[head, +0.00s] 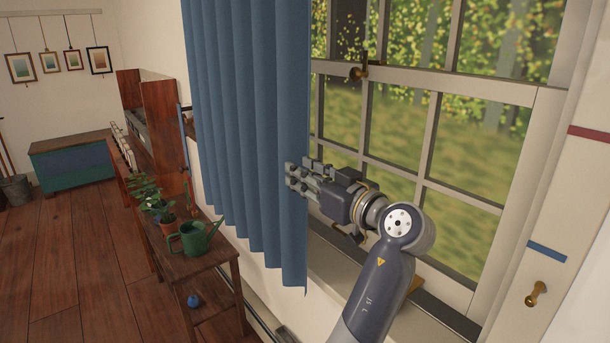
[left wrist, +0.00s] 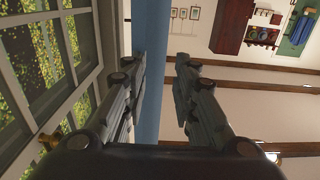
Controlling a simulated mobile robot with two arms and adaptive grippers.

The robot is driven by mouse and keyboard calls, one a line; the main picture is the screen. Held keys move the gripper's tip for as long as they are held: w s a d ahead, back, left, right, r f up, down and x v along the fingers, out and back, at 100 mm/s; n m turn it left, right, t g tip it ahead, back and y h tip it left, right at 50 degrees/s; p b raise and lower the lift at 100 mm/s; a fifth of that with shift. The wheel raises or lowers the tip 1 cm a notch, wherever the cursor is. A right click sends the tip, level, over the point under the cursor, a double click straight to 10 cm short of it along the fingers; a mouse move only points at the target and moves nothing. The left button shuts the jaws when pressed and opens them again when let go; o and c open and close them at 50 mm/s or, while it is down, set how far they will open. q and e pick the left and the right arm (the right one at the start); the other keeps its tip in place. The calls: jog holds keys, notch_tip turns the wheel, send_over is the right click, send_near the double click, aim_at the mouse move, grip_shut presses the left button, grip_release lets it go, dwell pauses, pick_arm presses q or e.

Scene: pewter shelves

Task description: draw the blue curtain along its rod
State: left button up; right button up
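The blue curtain (head: 245,120) hangs in pleats at the left side of the window in the head view. Its rod is out of view above. My left gripper (head: 292,176) is at the curtain's right edge, partway up from the hem. In the left wrist view, the curtain (left wrist: 150,70) shows as a blue strip between the fingers of my left gripper (left wrist: 155,75). The fingers are apart, with a gap between the curtain and the right-hand finger. My right gripper is in neither view.
The paned window (head: 430,130) with a brass latch (head: 360,71) is right of the curtain, above a sill. A wooden stand (head: 205,262) with a green watering can (head: 195,239) and potted plants is at the left. A brass hook (head: 536,293) is on the right wall.

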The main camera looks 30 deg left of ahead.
aim_at(301, 123)
pick_arm(q)
notch_tip(301, 123, up, 10)
dwell(0.6)
